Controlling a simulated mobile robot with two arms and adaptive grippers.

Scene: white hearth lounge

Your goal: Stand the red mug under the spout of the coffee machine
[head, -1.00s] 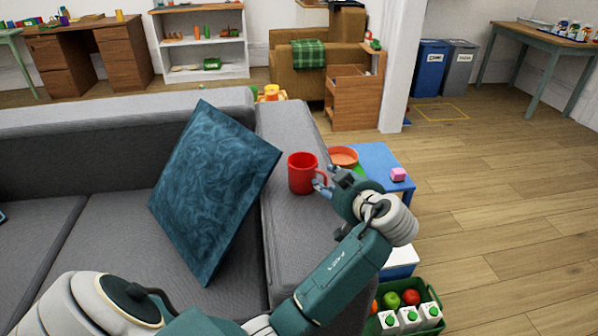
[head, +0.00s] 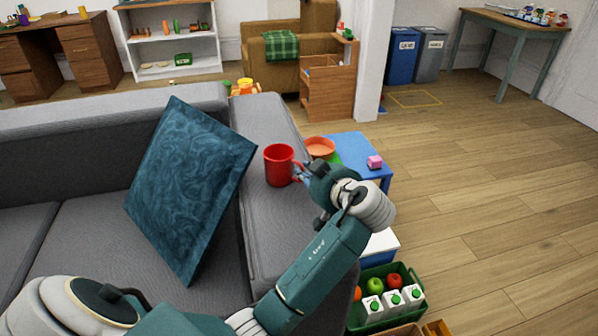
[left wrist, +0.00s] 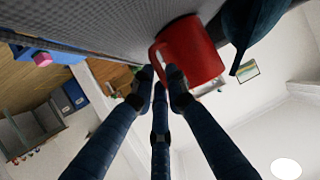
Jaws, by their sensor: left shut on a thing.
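The red mug (head: 279,165) is upright over the grey sofa's right armrest. I cannot tell whether it rests on the armrest or hangs just above it. My left gripper (head: 300,175) reaches it from the right and is shut on its handle. In the left wrist view the mug (left wrist: 193,50) sits at the fingertips (left wrist: 160,82), with its handle between the fingers. I see no coffee machine in either view. My right gripper is out of view.
The sofa (head: 277,125) with a blue cushion (head: 190,185) fills the left. Right of the armrest are a blue table (head: 350,146) with an orange bowl (head: 320,148) and pink block (head: 375,162), and a green crate (head: 409,278) of fruit and cartons. Wooden floor (head: 490,220) lies open at right.

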